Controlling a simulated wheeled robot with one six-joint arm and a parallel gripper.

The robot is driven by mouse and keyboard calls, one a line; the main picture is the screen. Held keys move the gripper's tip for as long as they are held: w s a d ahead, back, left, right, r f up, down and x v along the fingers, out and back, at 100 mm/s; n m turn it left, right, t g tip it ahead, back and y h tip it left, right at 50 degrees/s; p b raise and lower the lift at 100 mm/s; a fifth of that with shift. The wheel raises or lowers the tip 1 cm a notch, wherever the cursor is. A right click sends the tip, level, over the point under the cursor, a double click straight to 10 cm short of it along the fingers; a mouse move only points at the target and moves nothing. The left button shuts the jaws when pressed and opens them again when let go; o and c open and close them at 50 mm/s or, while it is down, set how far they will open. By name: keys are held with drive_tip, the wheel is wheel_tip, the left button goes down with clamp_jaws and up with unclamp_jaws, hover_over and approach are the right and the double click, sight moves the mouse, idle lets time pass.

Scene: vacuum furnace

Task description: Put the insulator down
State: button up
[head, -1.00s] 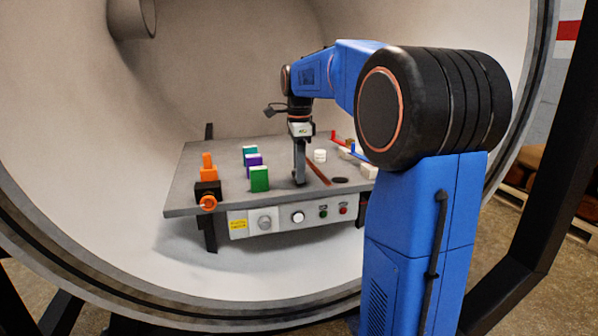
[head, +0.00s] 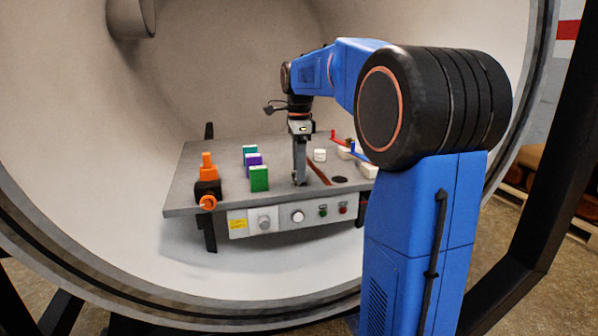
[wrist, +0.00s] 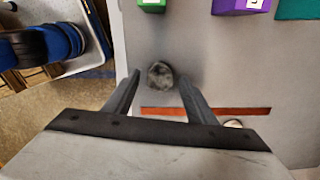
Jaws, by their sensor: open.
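A small round grey piece, probably the insulator (wrist: 160,74), stands on the grey table top in the wrist view. It lies between and just beyond my two fingertips, with a gap on each side. My gripper (wrist: 159,79) is open, pointing down at the table. In the head view my gripper (head: 299,178) is low over the front middle of the table, and the grey piece is hard to tell from the fingertips there.
The table (head: 225,201) has a green block (head: 259,179), a purple block (head: 253,160) and a teal block (head: 250,150) left of my gripper. An orange-and-black fixture (head: 208,190) is farther left. A reddish strip (head: 318,173), a white cylinder (head: 320,155) and a dark round spot (head: 339,180) are right.

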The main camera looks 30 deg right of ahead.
wheel_tip(320, 180, up, 11)
idle(0.4)
drive_tip(key=s+a+f+n+t, duration=0.1)
drive_tip(key=s+a+f+n, duration=0.4)
drive_tip(key=s, duration=0.5)
drive_tip(key=s+a+f+n+t, duration=0.2)
drive_tip(key=s+a+f+n, duration=0.3)
drive_tip(key=s+f+n, duration=0.5)
drive_tip(key=s+a+f+n+t, duration=0.1)
drive_tip(key=s+a+f+n, duration=0.5)
drive_tip(key=s+f, duration=0.4)
drive_tip(key=shift+f+n+t, duration=0.4)
drive_tip(key=shift+f+n, duration=0.3)
drive_tip(key=shift+n, duration=0.2)
drive_tip(key=shift+s, duration=0.1)
